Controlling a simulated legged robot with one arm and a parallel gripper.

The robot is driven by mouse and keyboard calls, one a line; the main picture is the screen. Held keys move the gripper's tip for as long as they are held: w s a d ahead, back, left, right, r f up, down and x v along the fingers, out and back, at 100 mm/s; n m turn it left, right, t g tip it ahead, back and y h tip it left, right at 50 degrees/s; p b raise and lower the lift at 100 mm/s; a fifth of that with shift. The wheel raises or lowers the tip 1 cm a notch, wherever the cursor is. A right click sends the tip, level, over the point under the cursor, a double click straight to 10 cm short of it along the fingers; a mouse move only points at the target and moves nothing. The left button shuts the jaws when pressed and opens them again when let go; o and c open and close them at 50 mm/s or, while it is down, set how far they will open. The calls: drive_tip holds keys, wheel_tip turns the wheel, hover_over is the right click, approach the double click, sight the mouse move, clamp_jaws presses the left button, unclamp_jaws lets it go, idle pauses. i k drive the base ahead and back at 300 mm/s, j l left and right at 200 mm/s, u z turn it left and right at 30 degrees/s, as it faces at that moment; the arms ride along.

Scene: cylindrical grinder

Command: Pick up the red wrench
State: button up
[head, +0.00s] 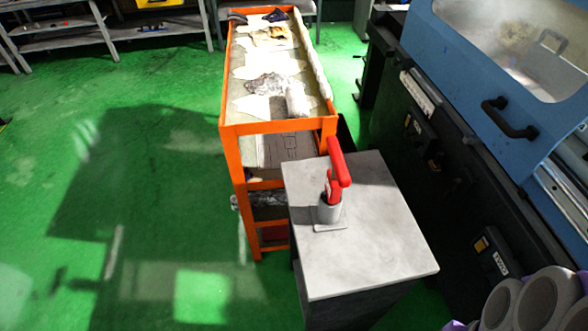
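The red wrench (336,172) stands upright in a small grey cylindrical holder (329,212) with a flat base plate. Its lower end is hidden inside the holder. The holder stands on the light grey top of a cabinet (380,248), near that top's far left side. My gripper is not in view. Grey rounded parts at the lower right corner look like part of my arm, well apart from the wrench.
An orange-framed cart (232,148) with papers and cloths stands behind the cabinet. A blue and black grinding machine (475,75) with a window and handle (509,117) runs along the right. The green floor (150,170) at left is clear. Shelves (100,38) stand at the back left.

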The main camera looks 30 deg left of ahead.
sight(338, 178)
drive_tip(key=i+u, duration=0.1)
drive_tip(key=u, duration=0.35)
drive_tip(key=i+u, duration=0.1)
drive_tip(key=u, duration=0.3)
drive_tip(key=i+u, duration=0.1)
drive_tip(key=u, duration=0.35)
